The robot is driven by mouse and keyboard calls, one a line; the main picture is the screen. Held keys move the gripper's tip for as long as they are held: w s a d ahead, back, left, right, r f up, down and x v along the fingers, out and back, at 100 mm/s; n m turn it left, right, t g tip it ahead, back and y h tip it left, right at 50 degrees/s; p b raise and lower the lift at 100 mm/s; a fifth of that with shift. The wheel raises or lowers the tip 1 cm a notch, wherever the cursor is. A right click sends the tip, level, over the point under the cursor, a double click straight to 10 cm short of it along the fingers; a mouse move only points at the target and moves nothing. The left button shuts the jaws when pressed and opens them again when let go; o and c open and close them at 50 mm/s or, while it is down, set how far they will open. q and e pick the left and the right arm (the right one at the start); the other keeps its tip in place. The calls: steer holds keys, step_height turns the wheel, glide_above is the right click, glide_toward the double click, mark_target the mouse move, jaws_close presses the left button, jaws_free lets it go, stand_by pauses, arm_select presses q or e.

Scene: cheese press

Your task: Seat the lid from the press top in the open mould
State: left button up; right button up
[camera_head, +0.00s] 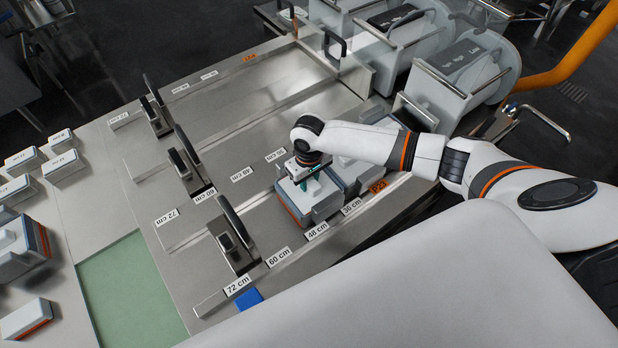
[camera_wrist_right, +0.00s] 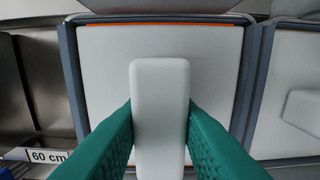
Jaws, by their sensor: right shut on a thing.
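My right gripper (camera_head: 308,178) has its teal fingers shut on the white block handle of a lid (camera_head: 322,208). In the right wrist view the lid (camera_wrist_right: 210,75) is a pale square plate, with the handle (camera_wrist_right: 160,110) upright between the fingers (camera_wrist_right: 160,125). A blue-grey mould rim (camera_wrist_right: 70,75) surrounds the plate, and an orange strip (camera_wrist_right: 165,24) shows along its far edge. I cannot tell whether the lid is fully down in the mould. My left gripper is not in view.
Another lidded mould (camera_head: 350,170) stands close beside, to the right, on the same steel press lane. Levered stops (camera_head: 236,245) stand at the lane's left. A blue block (camera_head: 248,299) lies near the front rail. Several white blocks and a mould stand on the left table (camera_head: 90,215).

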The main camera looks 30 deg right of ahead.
steer(key=shift+f, duration=0.1)
steer(key=o, duration=0.9)
steer(key=shift+o, duration=0.2)
step_height(320, 180, up, 10)
steer(key=p, duration=1.1)
steer(key=shift+p, duration=0.35)
steer(key=shift+s+f, duration=0.1)
